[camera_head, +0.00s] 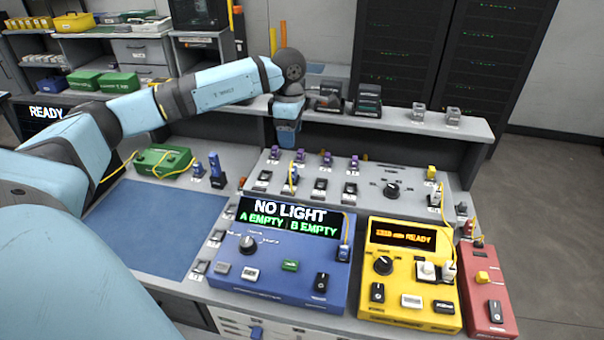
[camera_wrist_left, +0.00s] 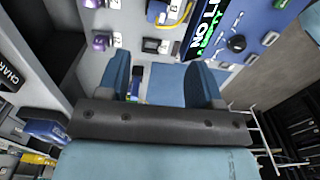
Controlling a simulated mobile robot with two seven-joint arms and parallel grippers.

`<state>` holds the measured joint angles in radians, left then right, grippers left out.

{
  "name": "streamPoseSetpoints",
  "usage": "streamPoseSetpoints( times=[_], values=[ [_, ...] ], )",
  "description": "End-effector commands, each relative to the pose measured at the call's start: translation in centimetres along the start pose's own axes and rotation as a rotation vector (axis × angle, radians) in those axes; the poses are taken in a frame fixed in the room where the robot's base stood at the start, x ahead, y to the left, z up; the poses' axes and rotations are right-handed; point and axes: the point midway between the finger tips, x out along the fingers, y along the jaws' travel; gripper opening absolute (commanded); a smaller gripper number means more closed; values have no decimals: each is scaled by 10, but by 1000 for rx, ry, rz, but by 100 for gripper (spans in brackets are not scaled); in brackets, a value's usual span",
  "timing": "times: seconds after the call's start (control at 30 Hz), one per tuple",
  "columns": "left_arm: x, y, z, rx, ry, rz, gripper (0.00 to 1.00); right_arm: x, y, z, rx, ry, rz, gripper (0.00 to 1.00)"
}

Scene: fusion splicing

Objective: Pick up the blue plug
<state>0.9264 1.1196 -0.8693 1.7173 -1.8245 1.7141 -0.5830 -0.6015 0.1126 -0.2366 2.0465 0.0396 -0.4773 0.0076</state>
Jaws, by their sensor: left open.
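A blue plug (camera_head: 215,163) stands upright in a small dark holder near the blue mat's far right corner. Another blue plug (camera_head: 292,178) sits in the grey port panel, and a third (camera_head: 343,250) is at the right of the blue NO LIGHT box. My left gripper (camera_head: 287,138) is open and points down above the back of the panel, right of the plug in the holder. In the left wrist view its two blue fingers (camera_wrist_left: 160,80) are apart. A small blue and yellow thing (camera_wrist_left: 137,85) shows between them, partly hidden. My right gripper is not in view.
The blue box (camera_head: 265,275), yellow box (camera_head: 410,262) and red box (camera_head: 490,290) line the front. A green box (camera_head: 163,162) with yellow cable lies left of the holder. A raised shelf (camera_head: 395,122) runs behind the panel. The blue mat (camera_head: 155,230) is bare.

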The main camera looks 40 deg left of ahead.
Motion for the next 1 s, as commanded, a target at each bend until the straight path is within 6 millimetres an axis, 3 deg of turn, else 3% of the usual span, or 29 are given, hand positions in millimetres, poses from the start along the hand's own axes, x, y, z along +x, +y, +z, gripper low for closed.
streamPoseSetpoints(
  times=[0.1, 0.3, 0.57, 0.83, 1.0],
  values=[
    [27, -1, 0, 0, 0, -5, 60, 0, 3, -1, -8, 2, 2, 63],
    [58, 0, 1, 1, -2, -4, 60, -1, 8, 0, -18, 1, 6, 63],
    [74, 1, 2, 0, -3, -3, 60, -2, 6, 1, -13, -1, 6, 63],
    [112, 5, 3, 0, -3, -5, 60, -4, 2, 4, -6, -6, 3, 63],
    [120, 5, 4, 0, -5, -2, 60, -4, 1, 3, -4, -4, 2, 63]
  ],
)
